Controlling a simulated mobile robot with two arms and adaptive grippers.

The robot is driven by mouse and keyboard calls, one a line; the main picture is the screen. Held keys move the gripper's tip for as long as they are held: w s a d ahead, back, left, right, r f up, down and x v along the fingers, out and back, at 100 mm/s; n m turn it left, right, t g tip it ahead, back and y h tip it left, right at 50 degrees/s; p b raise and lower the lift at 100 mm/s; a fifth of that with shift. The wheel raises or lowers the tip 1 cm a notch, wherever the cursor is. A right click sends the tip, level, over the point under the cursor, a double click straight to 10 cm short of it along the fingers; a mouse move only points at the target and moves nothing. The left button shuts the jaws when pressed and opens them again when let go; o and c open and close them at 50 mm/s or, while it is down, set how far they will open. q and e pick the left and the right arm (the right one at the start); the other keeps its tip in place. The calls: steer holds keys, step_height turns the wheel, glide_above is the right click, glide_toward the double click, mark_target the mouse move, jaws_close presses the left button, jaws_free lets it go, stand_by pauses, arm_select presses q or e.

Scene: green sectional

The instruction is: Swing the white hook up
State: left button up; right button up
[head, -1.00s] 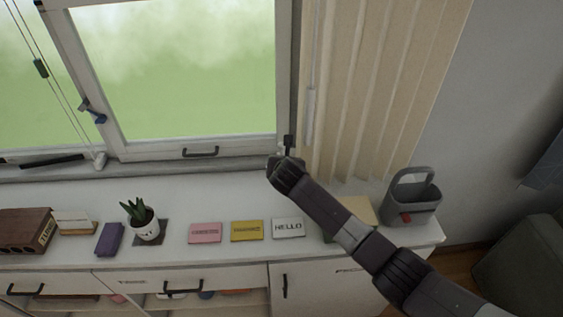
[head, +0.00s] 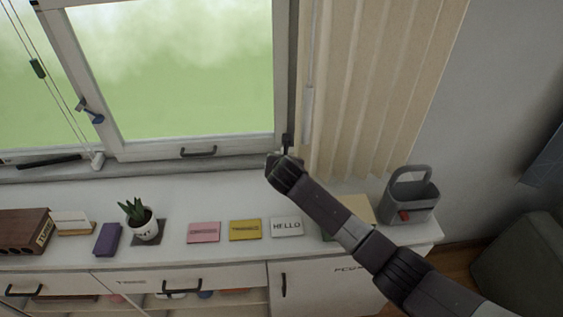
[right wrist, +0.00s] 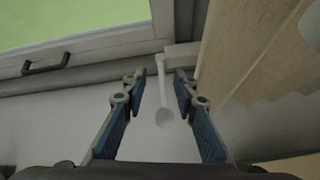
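In the right wrist view, the slim white hook (right wrist: 162,90) hangs down from near the window frame and ends in a rounded tip. It lies between the two spread fingers of my right gripper (right wrist: 160,80), with gaps visible on both sides. I cannot tell its exact depth relative to the fingertips. In the head view, my right gripper (head: 283,148) is at the lower right corner of the window, beside the curtain, and I cannot make out the hook there. My left gripper is not in view.
Beige curtain slats (head: 370,80) hang right of the gripper. The window (head: 190,150) has a dark handle (head: 198,152). Below is a white cabinet top (head: 190,200) with a potted plant (head: 143,222), several small cards and a grey caddy (head: 410,196).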

steer(key=v, duration=1.1)
steer(key=shift+s, duration=0.2)
